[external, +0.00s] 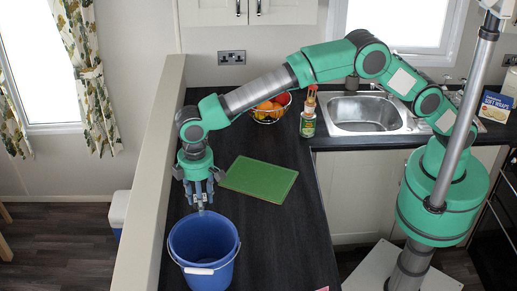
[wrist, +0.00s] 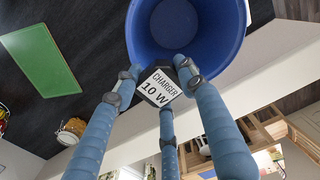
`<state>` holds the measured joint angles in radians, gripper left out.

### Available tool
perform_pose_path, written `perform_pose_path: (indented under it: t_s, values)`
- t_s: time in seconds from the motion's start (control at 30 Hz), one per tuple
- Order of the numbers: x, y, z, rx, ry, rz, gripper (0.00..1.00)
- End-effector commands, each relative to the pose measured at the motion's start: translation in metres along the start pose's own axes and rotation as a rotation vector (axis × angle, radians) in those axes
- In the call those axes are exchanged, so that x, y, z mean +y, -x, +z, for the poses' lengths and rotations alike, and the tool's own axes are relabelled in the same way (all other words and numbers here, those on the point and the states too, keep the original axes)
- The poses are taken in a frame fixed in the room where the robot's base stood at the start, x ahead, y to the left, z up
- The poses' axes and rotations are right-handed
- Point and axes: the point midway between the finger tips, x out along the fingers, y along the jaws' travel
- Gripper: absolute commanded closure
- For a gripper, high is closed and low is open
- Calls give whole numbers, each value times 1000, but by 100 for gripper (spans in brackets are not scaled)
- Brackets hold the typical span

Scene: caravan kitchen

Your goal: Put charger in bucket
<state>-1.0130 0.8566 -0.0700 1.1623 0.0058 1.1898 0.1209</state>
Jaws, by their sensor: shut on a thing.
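The charger (wrist: 160,87) is a small dark block with a white face reading "CHARGER 10 W". My gripper (wrist: 158,92) has its fingers shut on it. In the external view my gripper (external: 200,205) points down just above the back rim of the blue bucket (external: 228,262), and the charger is too small to make out clearly there. In the wrist view the bucket (wrist: 236,45) opens beside the charger, which overlaps its near rim. I cannot tell whether charger and rim touch. The visible bucket inside looks empty.
A green cutting board (external: 259,179) lies right of my gripper. A raised cream ledge (external: 151,180) runs along the counter's left side.

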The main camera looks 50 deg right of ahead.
Motion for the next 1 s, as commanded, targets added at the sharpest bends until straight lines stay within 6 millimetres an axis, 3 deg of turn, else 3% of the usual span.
perform_pose_path:
  t_s: [0.2,0.7,0.83,1.0]
  values:
    - [-34,0,-2,0,-124,-1,85]
    - [-30,-143,-1,-3,-123,0,85]
    - [-30,-166,-1,-2,-123,0,85]
    - [-30,-179,-2,1,-122,-1,85]
